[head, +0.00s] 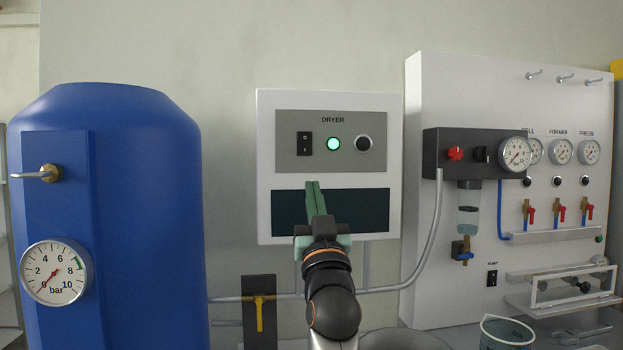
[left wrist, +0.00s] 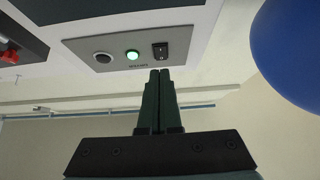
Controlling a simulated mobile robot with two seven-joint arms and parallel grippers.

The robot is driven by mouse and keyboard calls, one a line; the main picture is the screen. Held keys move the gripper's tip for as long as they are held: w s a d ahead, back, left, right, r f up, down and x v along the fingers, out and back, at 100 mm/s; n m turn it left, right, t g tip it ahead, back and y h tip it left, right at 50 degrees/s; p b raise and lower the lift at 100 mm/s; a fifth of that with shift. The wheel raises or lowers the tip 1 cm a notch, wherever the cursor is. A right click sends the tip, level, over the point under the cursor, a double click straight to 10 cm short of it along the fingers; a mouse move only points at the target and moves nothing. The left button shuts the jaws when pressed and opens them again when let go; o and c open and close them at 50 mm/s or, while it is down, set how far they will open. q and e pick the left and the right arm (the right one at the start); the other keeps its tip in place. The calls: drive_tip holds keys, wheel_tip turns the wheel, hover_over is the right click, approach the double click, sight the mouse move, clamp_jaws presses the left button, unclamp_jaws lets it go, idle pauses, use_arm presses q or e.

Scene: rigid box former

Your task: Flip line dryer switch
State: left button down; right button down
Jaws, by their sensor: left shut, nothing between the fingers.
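The dryer box (head: 265,120) is white and hangs on the wall in the head view, with a grey panel labelled DRYER. Its black rocker switch (head: 305,143) is on the panel's left, beside a lit green lamp (head: 333,144) and a round black knob (head: 364,144). The switch also shows in the left wrist view (left wrist: 160,50), just beyond the fingertips. My left gripper (head: 313,184) is shut and empty, its green fingers pointing up in front of the dark lower panel, below the switch. Whether the fingertips touch the box cannot be told. My right gripper is out of view.
A blue tank (head: 150,200) with a gauge stands at the left. A white board (head: 500,90) with gauges, valves and a filter unit stands at the right. Pipes and a yellow-handled valve (head: 259,312) run below the box. Bare wall surrounds the box.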

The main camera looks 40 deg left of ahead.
use_arm(q)
drive_tip(key=v, duration=0.3)
drive_tip(key=shift+f+b, duration=0.3)
drive_tip(key=shift+f, duration=0.1)
idle(0.3)
